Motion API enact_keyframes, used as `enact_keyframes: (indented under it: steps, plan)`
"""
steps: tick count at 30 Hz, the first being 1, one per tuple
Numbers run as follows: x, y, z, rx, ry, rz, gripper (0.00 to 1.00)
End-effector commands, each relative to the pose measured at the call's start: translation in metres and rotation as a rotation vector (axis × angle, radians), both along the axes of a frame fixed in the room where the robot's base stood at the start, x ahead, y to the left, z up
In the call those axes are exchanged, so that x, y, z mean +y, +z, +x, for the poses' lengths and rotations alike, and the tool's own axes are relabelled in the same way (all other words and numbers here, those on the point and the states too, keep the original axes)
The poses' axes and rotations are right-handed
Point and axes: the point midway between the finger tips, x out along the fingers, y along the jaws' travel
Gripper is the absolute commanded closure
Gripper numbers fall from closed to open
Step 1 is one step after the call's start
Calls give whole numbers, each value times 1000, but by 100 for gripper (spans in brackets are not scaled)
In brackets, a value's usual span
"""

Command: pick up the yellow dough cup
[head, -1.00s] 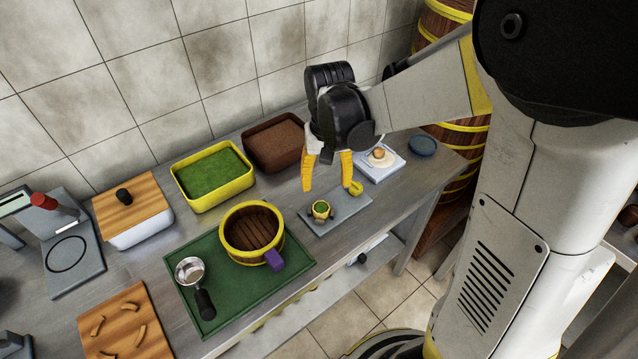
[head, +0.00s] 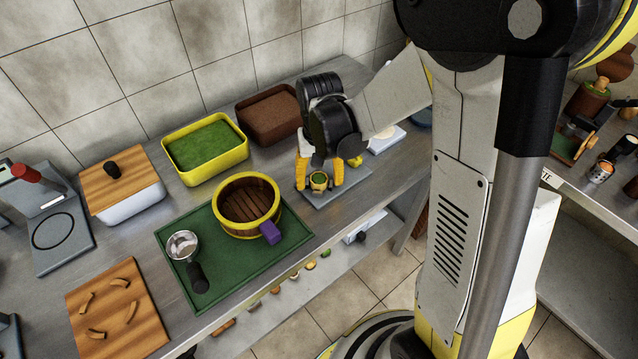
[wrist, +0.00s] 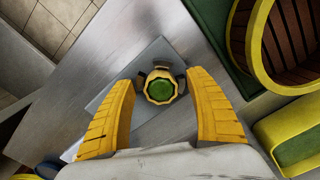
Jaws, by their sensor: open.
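The fingers look apart from the cup in the wrist view (wrist: 163,88).
A wooden steamer ring (head: 232,231) with a purple handle and a metal scoop (head: 184,247) rest on a green tray (head: 212,315). A yellow bin (head: 185,181) and a brown bin (head: 258,140) stand behind. A white scale-like block (head: 386,141) is behind my gripper.

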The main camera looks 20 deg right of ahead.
Motion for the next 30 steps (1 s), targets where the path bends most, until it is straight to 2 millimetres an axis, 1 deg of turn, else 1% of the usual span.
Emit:
enact_keyframes:
  steps: [1, 2, 3, 5, 6, 7, 17, 20, 23, 26, 29, 30]
  plan:
    - [0, 1, 0, 0, 0, 0, 36]
    - [0, 1, 0, 0, 0, 0, 41]
    - [0, 1, 0, 0, 0, 0, 53]
    - [0, 1, 0, 0, 0, 0, 72]
    - [0, 1, 0, 0, 0, 0, 84]
    - [0, 1, 0, 0, 0, 0, 88]
    - [0, 1, 0, 0, 0, 0, 89]
    - [0, 4, 0, 0, 0, 0, 89]
    - [0, 12, 0, 0, 0, 0, 89]
    - [0, 25, 0, 0, 0, 0, 89]
    - [0, 45, 0, 0, 0, 0, 89]
    - [-4, 50, -4, 0, -2, 0, 89]
